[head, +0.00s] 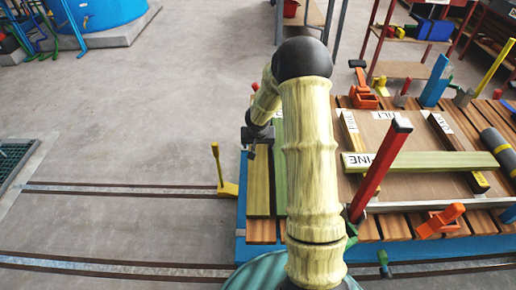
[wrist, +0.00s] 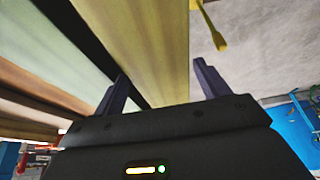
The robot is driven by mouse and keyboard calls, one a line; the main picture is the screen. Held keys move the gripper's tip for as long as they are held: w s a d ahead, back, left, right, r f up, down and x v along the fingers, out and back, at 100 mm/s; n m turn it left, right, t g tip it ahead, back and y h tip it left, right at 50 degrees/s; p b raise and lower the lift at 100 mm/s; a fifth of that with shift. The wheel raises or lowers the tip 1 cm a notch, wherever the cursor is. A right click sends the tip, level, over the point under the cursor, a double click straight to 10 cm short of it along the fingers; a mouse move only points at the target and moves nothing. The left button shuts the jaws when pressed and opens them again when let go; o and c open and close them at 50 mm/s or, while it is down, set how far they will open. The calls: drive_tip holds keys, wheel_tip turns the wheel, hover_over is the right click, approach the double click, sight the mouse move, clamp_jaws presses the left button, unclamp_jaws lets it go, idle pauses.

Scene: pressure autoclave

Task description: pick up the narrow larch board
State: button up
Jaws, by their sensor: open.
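My gripper (wrist: 160,75) is open, with one dark finger on each side of a yellowish board in the wrist view. This board (wrist: 140,35) runs lengthwise between the fingers, and I see no finger closed on it. In the head view the same long, narrow board (head: 258,187) lies along the table's left edge, with my gripper (head: 252,150) over its far part. No label is readable on it, so I cannot confirm that it is larch. A pale green board (wrist: 60,35) lies beside it; in the head view my arm partly covers that board (head: 280,165).
A greenish board labelled "INE" (head: 420,161) lies across other labelled boards on the slatted table (head: 262,231). A red post (head: 380,170) and orange clamps (head: 440,221) stand there. A yellow lever (head: 219,170) rises left of the table. Floor at left is open, with rails.

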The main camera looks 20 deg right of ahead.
sight(258, 146)
idle(0.3)
drive_tip(key=c, duration=1.2)
drive_tip(key=shift+r, duration=0.1)
wheel_tip(258, 146, up, 10)
drive_tip(key=p, duration=0.3)
drive_tip(key=shift+p, duration=0.35)
